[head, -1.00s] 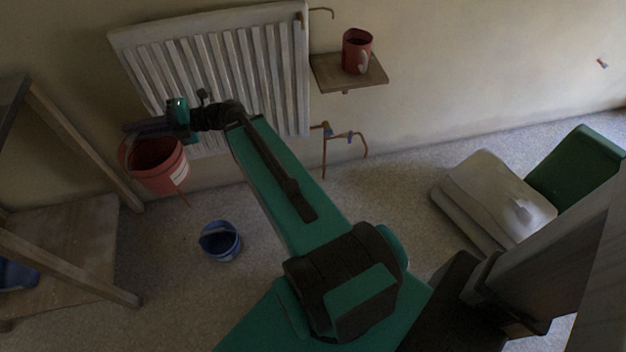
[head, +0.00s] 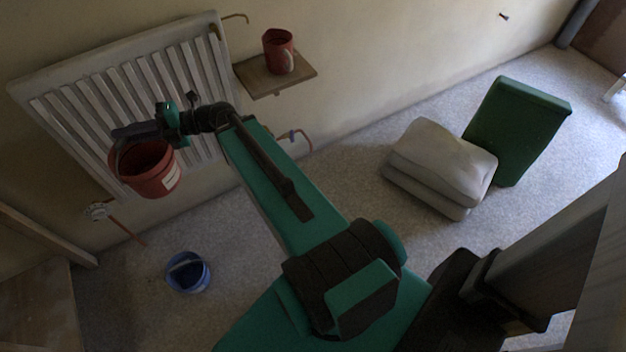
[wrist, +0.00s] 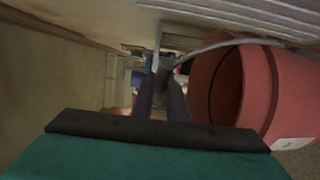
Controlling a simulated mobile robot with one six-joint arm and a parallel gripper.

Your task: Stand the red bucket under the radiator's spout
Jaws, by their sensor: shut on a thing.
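The red bucket (head: 152,178) hangs in the air in front of the radiator (head: 60,82), with a white label on its side. My gripper (head: 130,131) is shut on its handle above the rim; the handle is partly hidden. In the wrist view the bucket (wrist: 285,90) hangs close to the right of my gripper (wrist: 168,75), its mouth facing partly toward the camera. A thin bent copper spout (head: 306,138) with a blue part sticks out by the radiator's lower right corner, partly behind my arm. The bucket is well left of it.
A blue bucket (head: 204,276) stands on the floor below. A small wall shelf (head: 262,82) carries a red mug (head: 274,54). Grey folded cushions (head: 440,165) and a green block (head: 515,130) stand at right. Wooden furniture (head: 35,305) is at lower left. Floor below the spout looks clear.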

